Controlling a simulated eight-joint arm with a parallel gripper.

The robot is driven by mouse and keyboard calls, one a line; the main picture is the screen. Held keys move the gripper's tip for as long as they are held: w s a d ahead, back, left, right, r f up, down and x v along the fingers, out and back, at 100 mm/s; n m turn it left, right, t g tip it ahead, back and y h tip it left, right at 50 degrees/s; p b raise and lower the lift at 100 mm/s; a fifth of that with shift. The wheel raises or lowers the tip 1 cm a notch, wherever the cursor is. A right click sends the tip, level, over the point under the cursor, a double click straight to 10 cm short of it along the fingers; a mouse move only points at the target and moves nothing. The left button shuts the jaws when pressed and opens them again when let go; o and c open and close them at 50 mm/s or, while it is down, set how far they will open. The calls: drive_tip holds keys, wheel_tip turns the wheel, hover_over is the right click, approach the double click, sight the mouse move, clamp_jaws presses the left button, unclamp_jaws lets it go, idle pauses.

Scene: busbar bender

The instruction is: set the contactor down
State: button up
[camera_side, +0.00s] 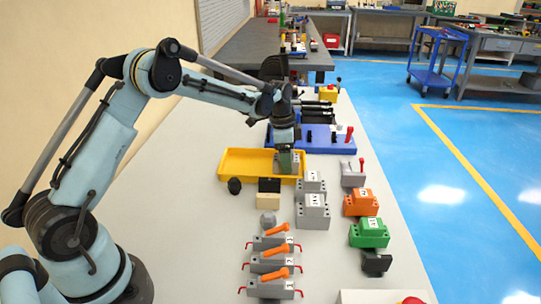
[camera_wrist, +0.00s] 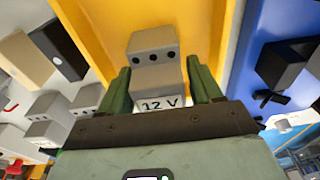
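The contactor (camera_wrist: 155,66) is a grey stepped block with dark holes and a "12 V" label. My gripper (camera_wrist: 160,84) is shut on it, with one green finger along each side. In the side view my gripper (camera_side: 289,160) points down at the right end of the yellow tray (camera_side: 236,152), and the contactor is mostly hidden between the fingers. The tray also fills the background behind the contactor in the wrist view (camera_wrist: 205,25). I cannot tell whether the contactor's underside touches the tray floor.
A blue fixture (camera_side: 340,144) with a red-knobbed lever stands just behind and right of the tray. In front are black and beige blocks (camera_side: 268,200), grey labelled blocks (camera_side: 313,211), orange (camera_side: 361,203) and green (camera_side: 369,233) blocks, and orange-handled grey units (camera_side: 272,262). The tray's left part is empty.

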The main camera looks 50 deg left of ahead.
drive_tip(key=shift+o, duration=0.9)
drive_tip(key=r, duration=0.8)
drive_tip(key=s+a+r, duration=0.1)
drive_tip(key=r, duration=0.3)
drive_tip(key=shift+s+r, duration=0.1)
drive_tip(key=shift+r, duration=0.1)
drive_tip(key=s+d+r+n+t, duration=0.2)
drive_tip(key=s+d, duration=0.1)
drive_tip(key=s, duration=0.2)
drive_tip(key=s+d+r+n+t, duration=0.1)
drive_tip(key=s+d+r+n, duration=0.2)
drive_tip(key=s, duration=0.3)
drive_tip(key=s+d+f+n+t, duration=0.1)
drive_tip(key=s+f+n, duration=0.1)
drive_tip(key=s, duration=0.3)
drive_tip(key=s+d+f+n+t+y, duration=0.1)
drive_tip(key=s+f+n+t, duration=0.1)
drive_tip(key=s, duration=0.3)
drive_tip(key=shift+s+d+f, duration=0.3)
drive_tip(key=shift+s+f, duration=0.05)
drive_tip(key=shift+f, duration=0.35)
